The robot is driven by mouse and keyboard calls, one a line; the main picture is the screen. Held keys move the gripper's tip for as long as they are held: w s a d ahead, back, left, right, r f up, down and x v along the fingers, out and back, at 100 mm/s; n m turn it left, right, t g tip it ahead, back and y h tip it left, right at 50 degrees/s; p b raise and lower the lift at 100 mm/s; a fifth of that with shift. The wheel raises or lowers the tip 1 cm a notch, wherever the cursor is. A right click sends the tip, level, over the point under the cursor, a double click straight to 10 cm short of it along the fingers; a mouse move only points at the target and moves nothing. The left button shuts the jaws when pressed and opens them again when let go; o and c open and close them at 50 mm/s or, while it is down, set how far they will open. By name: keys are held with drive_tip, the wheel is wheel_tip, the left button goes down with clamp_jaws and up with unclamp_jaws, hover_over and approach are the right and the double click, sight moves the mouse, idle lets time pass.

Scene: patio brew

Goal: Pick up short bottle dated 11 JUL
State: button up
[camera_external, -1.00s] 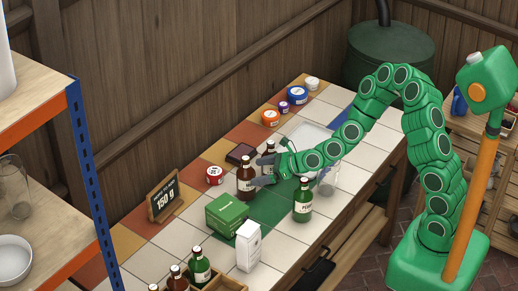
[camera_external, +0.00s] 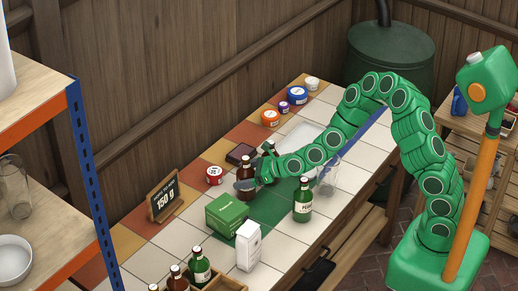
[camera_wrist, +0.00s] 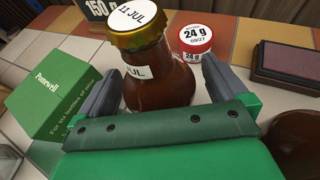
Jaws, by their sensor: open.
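A short brown bottle (camera_external: 246,169) stands upright on the tiled counter. In the wrist view this bottle (camera_wrist: 158,75) has a gold cap with a white top reading 11 JUL, and a white neck label showing JUL. My gripper (camera_external: 257,168) is open around the bottle in the external view. In the wrist view my gripper (camera_wrist: 160,85) has one grey finger on each side of the bottle, with a gap visible at least on the right. The bottle's lower part is hidden behind my gripper's green body.
A green box (camera_external: 227,212) and white carton (camera_external: 248,246) stand nearby, with a green bottle (camera_external: 303,200) to the right. A red-and-white tub (camera_wrist: 193,42) stands behind the bottle, and a dark red pad (camera_wrist: 285,62) lies right. A price board (camera_external: 164,200) stands left.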

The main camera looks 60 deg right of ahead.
drive_tip(key=shift+w+a+f, duration=0.3)
drive_tip(key=shift+w+a, duration=0.05)
drive_tip(key=shift+w, duration=0.15)
drive_tip(key=c, duration=1.4)
drive_tip(key=shift+c, duration=0.5)
drive_tip(key=shift+r, duration=0.15)
